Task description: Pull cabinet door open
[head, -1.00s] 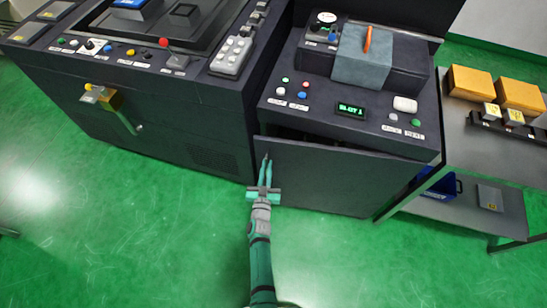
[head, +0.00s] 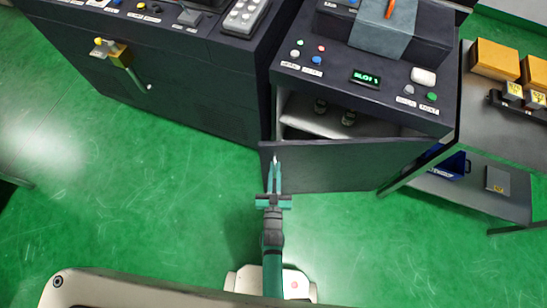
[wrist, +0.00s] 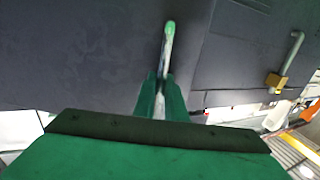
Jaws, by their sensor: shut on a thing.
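The cabinet door (head: 335,166) is a dark grey panel below the control top of the right-hand cabinet (head: 390,105). It stands partly open, its left side swung out towards me, and the inside shows above its top edge. My gripper (head: 274,165) is at the door's left side. In the wrist view my gripper (wrist: 165,90) is shut on a pale bar-shaped handle (wrist: 168,48) with a green end. The dark door surface fills much of that view. The handle is mostly hidden by the fingers in the head view.
Inside the cabinet is a light shelf (head: 300,117) with small items. A dark machine (head: 190,75) with a brass-coloured latch (head: 118,55) stands to the left. A metal side table (head: 490,130) stands close on the right. The green floor (head: 170,215) in front is clear.

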